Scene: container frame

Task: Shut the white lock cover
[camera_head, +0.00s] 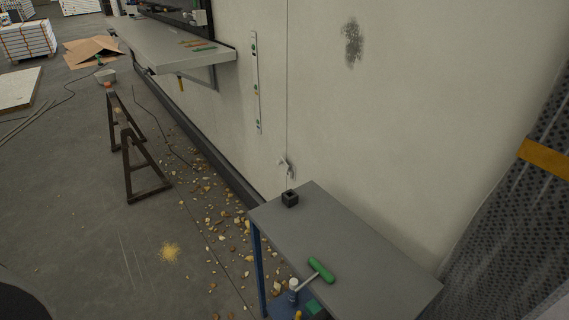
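A small pale fitting (286,167) sits low on the white wall, at the thin vertical seam just above the back corner of the grey table. It looks like the white lock cover, with a part standing out from the wall. It is too small to tell how far open it is. Neither of my grippers shows in this view.
A grey-topped table (345,245) with blue legs stands against the wall, holding a black block (290,198) and a green-handled tool (321,270). Rubble (215,215) litters the floor left of it. A dark trestle (140,150) and a wall shelf (170,45) stand farther back.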

